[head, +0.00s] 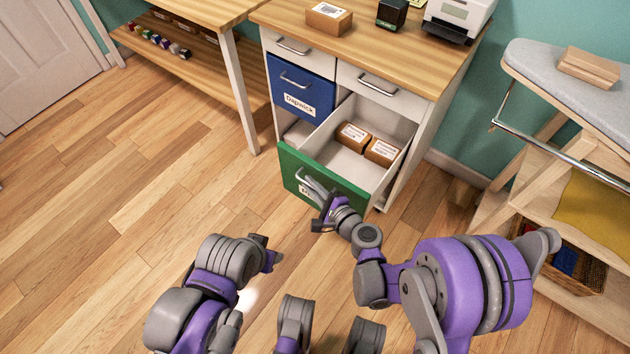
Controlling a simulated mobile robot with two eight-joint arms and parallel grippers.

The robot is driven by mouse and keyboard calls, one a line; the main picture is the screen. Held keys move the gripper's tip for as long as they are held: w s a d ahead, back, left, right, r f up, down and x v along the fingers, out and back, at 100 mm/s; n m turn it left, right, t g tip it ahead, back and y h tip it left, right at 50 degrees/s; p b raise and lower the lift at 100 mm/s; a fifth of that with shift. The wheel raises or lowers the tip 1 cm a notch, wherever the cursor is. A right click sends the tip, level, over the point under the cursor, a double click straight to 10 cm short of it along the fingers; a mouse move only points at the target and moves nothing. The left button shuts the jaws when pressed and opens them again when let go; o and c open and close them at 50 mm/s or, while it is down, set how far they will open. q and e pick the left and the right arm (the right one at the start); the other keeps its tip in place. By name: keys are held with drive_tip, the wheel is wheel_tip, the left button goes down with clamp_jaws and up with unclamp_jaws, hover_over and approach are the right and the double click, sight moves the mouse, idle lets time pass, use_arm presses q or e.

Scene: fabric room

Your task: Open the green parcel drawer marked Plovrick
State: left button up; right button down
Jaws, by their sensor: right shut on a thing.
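The green parcel drawer (340,178) stands pulled well out of the lower part of the cabinet, and its inside shows. Two brown parcels (366,143) lie in it toward the back. Its white label is mostly hidden behind my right gripper, so the name cannot be read in full. My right gripper (315,191) is at the green front, shut on the drawer handle (303,178). My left gripper (271,256) is apart from the cabinet, low over the floor; its jaws are too unclear to tell.
The blue drawer (300,88) marked Dapwick is shut above the green one. White drawers (380,90) flank it. A parcel (329,18), a black device (391,12) and a printer (458,18) stand on top. An ironing board (570,85) stands right. Floor at left is clear.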

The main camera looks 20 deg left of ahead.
idle(0.3)
drive_tip(key=c, duration=0.9)
unclamp_jaws()
drive_tip(key=shift+s, duration=0.1)
drive_tip(key=p+v, duration=0.1)
drive_tip(key=v, duration=0.9)
drive_tip(key=shift+s+d+r, duration=0.15)
drive_tip(key=shift+s+d, duration=0.1)
